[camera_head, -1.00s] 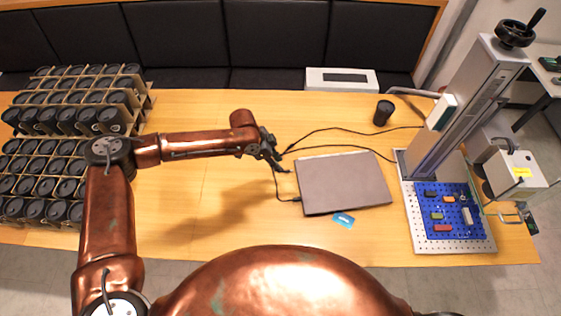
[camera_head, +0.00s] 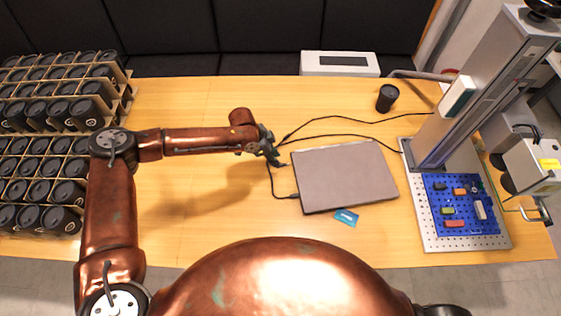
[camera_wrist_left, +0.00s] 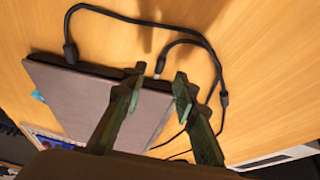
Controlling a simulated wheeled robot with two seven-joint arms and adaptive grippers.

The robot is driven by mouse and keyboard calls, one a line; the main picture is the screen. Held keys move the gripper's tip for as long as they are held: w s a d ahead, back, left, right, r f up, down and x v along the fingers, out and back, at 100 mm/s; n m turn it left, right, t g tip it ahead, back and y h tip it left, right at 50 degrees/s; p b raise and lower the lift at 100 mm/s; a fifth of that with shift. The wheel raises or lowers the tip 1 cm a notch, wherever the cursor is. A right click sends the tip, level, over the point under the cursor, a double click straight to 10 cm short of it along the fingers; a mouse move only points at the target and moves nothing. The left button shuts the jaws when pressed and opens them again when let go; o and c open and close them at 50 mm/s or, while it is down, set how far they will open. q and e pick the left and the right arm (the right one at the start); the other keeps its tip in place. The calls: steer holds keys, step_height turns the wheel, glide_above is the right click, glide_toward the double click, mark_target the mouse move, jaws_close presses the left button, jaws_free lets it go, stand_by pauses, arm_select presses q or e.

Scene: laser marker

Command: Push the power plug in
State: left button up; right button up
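The closed grey laptop (camera_head: 345,177) lies flat on the wooden table. One black plug (camera_wrist_left: 70,53) meets its side edge, with its cable looping away. A second black plug with a pale tip (camera_wrist_left: 160,66) is close to the same edge; whether it touches the laptop is unclear. My left gripper (camera_head: 276,159) is at the laptop's left edge, near its back corner. In the left wrist view, its two fingers (camera_wrist_left: 156,92) are apart, and the pale-tipped plug shows in the gap between them, near the fingertips. It does not look gripped. My right gripper is out of view.
Black cables (camera_head: 345,122) run across the table behind the laptop. A black cup (camera_head: 387,98) and a white box (camera_head: 340,64) stand at the back. A blue card (camera_head: 346,217) lies in front. The laser marker (camera_head: 480,110) stands right; racks of dark cups (camera_head: 45,140) fill the left.

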arm_select(q)
steer(key=shift+x, duration=1.95)
steer(key=shift+c, duration=0.5)
jaws_close()
